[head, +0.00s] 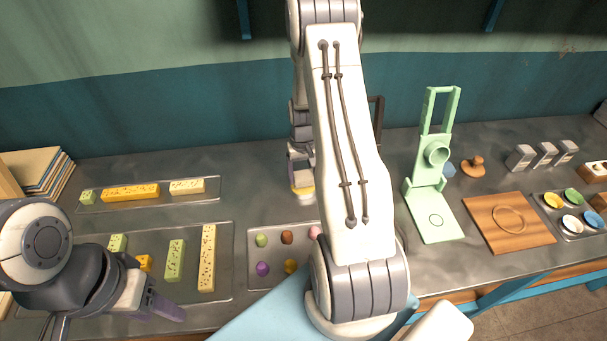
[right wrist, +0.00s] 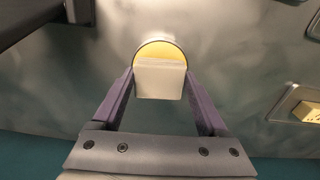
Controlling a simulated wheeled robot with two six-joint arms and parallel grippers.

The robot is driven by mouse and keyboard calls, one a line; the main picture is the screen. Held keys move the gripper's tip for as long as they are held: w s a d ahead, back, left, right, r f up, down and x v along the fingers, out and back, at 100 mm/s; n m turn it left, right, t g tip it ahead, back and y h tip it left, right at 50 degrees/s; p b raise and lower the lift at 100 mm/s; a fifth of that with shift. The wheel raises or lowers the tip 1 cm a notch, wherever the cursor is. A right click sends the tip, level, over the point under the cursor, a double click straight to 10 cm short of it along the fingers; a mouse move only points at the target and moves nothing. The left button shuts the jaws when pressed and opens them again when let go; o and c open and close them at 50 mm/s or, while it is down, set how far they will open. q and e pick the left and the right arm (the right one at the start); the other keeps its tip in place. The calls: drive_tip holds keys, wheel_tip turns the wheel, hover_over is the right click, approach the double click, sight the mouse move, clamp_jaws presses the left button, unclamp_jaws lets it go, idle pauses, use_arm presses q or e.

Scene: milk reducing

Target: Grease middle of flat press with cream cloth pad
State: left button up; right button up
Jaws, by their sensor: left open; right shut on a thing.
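My right gripper (right wrist: 158,80) is shut on a pale block with a round yellow face behind it, which looks like the cream cloth pad (right wrist: 159,80). In the head view the pad (head: 303,191) shows low behind my right arm; I cannot tell whether it touches the counter. My left gripper (head: 160,305) is open and empty at the lower left.
A wooden board (head: 510,238) with a ring mark and a wooden stamp (head: 473,166) are right of the press. A tray of coloured cups (head: 573,232) is far right. Trays with bars (head: 130,207) lie left. A tray of small coloured lumps (head: 254,238) is partly hidden by my arm.

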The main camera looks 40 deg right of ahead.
sight(303, 176)
drive_tip(key=shift+f+b, duration=0.3)
drive_tip(key=shift+f, duration=0.25)
idle(1.1)
drive_tip(key=shift+r, duration=0.15)
wheel_tip(303, 176, up, 7)
drive_tip(key=p, duration=0.5)
drive_tip(key=shift+p, duration=0.35)
idle(0.5)
